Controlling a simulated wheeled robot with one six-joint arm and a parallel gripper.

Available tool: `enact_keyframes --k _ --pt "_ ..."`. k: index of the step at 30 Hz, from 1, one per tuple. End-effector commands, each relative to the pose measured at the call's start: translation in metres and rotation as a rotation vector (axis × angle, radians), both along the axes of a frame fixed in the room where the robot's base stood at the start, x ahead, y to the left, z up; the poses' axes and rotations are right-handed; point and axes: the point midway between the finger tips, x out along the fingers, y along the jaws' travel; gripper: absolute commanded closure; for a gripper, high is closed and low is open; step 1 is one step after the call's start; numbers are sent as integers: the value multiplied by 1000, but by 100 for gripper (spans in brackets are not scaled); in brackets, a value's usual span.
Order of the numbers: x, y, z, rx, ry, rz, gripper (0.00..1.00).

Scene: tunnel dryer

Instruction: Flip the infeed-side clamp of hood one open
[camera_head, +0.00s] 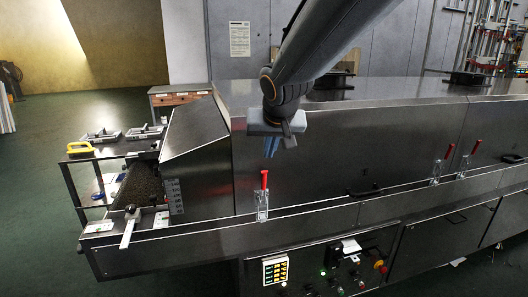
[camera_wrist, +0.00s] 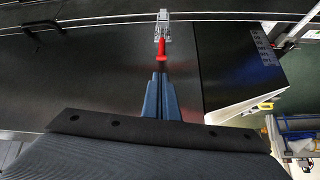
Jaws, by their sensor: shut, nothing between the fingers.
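The infeed-side clamp (camera_head: 262,206) of hood one is a metal toggle clamp with a red handle (camera_head: 264,180). It sits on the lower front edge of the steel hood (camera_head: 320,150), near the infeed end, and its handle points up. My gripper (camera_head: 271,153) is in front of the hood, above the handle, with its blue fingers pointing down. In the wrist view the clamp (camera_wrist: 162,22) is at the top centre, and its red handle (camera_wrist: 161,48) lies just beyond the fingertips (camera_wrist: 160,76). The fingers are shut and empty. Whether they touch the handle is unclear.
Two more red-handled clamps (camera_head: 435,172) (camera_head: 463,167) stand further right. A black hood handle (camera_head: 366,190) sticks out between. The infeed belt (camera_head: 140,186) is at left, and a control panel (camera_head: 345,262) is below. The space before the hood looks free.

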Motion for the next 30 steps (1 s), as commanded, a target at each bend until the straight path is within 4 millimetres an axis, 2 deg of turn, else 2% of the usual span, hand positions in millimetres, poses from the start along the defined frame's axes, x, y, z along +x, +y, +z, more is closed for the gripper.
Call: enact_keyframes --k 4,16,30 --pt "4 3 5 6 -10 -1 100" --pt "8 3 -1 4 -8 -2 100" --pt "51 10 -58 4 -6 0 100"
